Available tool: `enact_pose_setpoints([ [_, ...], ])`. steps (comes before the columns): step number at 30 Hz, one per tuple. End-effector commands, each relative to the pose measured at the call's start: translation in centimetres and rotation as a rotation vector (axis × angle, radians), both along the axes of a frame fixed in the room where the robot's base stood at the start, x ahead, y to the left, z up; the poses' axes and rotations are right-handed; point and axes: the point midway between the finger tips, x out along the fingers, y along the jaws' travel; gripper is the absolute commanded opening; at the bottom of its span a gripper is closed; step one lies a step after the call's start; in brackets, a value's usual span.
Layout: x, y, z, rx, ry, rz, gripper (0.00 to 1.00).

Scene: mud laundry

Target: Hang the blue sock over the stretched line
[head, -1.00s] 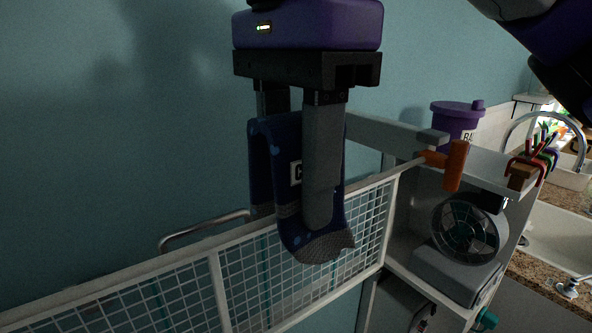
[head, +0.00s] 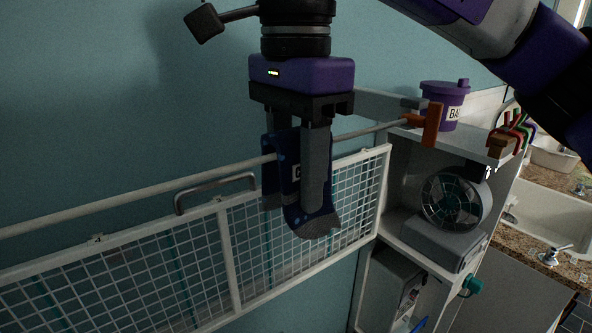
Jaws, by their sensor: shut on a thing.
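My gripper (head: 298,203) points down in the middle of the head view and is shut on the blue sock (head: 289,170). The sock is dark blue with lighter spots, a white label and a grey end. It hangs between the fingers, with its grey end (head: 318,226) lowest. The stretched line (head: 130,197) is a pale cord running from the left edge to an orange holder (head: 432,125) on the right. The line meets the sock and fingers in the picture. I cannot tell whether the sock is over it or touching it, as the fingers hide that part.
A white wire mesh panel (head: 227,258) stands below the line, with a grey handle (head: 215,188) above its rim. At right, a white shelf unit (head: 395,185) holds a purple tub (head: 441,107), a fan (head: 452,200) and coloured pegs (head: 513,130). A sink (head: 548,205) is beyond.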

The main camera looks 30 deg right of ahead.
Motion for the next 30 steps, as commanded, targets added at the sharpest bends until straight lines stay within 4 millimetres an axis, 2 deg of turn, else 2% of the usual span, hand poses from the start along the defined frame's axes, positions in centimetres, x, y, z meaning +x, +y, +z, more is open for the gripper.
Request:
enact_pose_setpoints([
  [14,0.43,-0.25,-0.52,0.000,0.001,0.001,0.03],
  [15,0.43,-0.25,-0.51,0.000,0.001,0.001,0.48],
  [18,0.42,-0.25,-0.51,0.000,0.001,0.001,0.67],
  [25,0.42,-0.25,-0.50,0.000,0.001,0.001,0.67],
  [27,0.42,-0.25,-0.51,0.000,0.001,0.001,0.76],
  [30,0.42,-0.25,-0.51,0.000,0.001,0.001,0.76],
])
